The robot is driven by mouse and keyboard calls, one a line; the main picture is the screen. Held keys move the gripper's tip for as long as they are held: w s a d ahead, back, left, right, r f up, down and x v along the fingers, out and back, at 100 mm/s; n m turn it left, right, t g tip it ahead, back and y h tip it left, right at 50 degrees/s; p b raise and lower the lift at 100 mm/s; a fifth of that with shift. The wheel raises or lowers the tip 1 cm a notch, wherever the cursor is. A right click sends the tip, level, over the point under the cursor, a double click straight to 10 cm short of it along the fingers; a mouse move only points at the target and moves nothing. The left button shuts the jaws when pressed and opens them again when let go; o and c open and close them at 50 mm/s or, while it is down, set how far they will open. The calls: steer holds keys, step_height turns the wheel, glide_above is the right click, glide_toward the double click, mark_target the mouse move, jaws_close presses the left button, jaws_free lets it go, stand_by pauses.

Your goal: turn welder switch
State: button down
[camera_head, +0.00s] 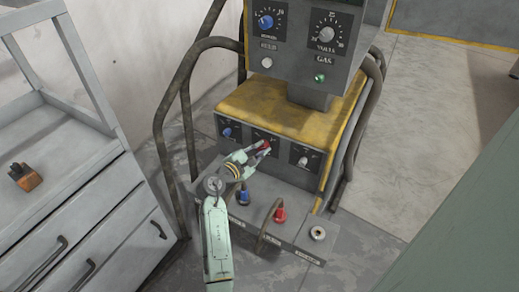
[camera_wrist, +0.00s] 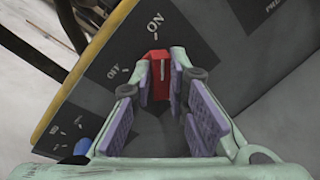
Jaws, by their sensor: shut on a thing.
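The welder switch is a small red knob (camera_wrist: 157,88) with a pale line, on a dark panel marked ON and OFF. In the wrist view it sits between the tips of my gripper (camera_wrist: 162,72), and its line points up, roughly toward the ON mark. The OFF mark is to its left. In the head view the red knob (camera_head: 266,146) is the middle one on the front panel of the welder (camera_head: 285,112), partly covered by my gripper (camera_head: 260,150). My gripper is shut on the knob, with its purple pads on either side.
A blue knob (camera_head: 227,132) and a pale knob (camera_head: 302,161) flank the switch. Below are a blue plug (camera_head: 243,196) and a red plug (camera_head: 280,213) with a cable. Dark bent pipes (camera_head: 161,125) stand left of the welder. A grey drawer cabinet (camera_head: 100,235) is at left.

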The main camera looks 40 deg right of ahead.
steer(key=c, duration=1.6)
jaws_free()
steer(key=shift+o, duration=0.2)
steer(key=v, duration=1.2)
